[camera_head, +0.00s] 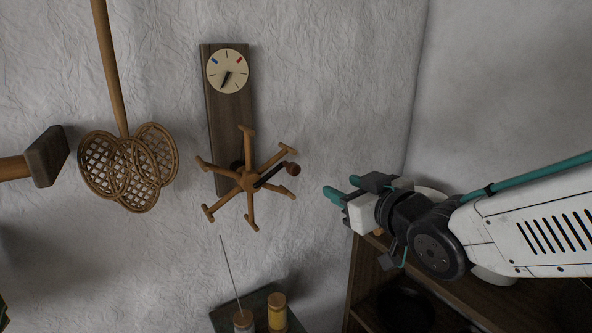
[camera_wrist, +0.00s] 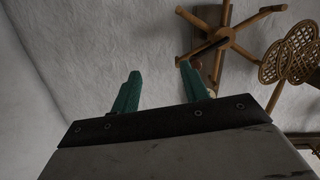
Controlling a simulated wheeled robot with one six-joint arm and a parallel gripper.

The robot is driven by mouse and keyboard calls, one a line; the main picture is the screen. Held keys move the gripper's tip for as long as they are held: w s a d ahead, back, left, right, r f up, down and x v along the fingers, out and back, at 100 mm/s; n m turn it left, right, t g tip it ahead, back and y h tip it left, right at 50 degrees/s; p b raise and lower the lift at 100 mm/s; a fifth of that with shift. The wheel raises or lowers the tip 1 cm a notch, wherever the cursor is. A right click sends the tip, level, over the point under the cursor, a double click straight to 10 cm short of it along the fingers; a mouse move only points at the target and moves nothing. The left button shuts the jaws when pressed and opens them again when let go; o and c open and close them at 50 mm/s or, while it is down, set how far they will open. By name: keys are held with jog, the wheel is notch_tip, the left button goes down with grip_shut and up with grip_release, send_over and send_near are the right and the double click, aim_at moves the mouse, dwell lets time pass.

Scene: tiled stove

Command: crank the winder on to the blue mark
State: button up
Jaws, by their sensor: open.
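The wooden winder (camera_head: 250,180) has several spokes with end pegs and is mounted on a dark upright board (camera_head: 219,125) on the wall. A dark crank arm runs from its hub to the right and slightly up, ending in a reddish-brown knob (camera_head: 292,169). Above it, a cream dial (camera_head: 228,71) has a blue mark (camera_head: 215,62) at upper left and a red mark (camera_head: 239,60) at upper right. Its dark pointer points down, slightly left. My gripper (camera_head: 342,188) is open and empty, right of the knob. In the wrist view, the winder (camera_wrist: 227,31) shows beyond my gripper (camera_wrist: 160,74).
A woven carpet beater (camera_head: 130,168) hangs left of the winder. A dark wooden block (camera_head: 46,156) on a handle sticks in at far left. Spools (camera_head: 277,312) stand on a dark base below, with a thin rod. A dark shelf (camera_head: 362,275) is under my arm.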

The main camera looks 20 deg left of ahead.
aim_at(296, 172)
jog(key=w+a+y, duration=0.1)
jog(key=a, duration=0.2)
jog(key=a+n+y, duration=0.1)
jog(key=a, duration=0.3)
jog(key=w+a+r, duration=0.1)
jog(key=a, duration=0.3)
jog(key=shift+w+n+y, duration=0.3)
jog(key=shift+y, duration=0.1)
grip_shut()
jog(key=shift+a, duration=0.1)
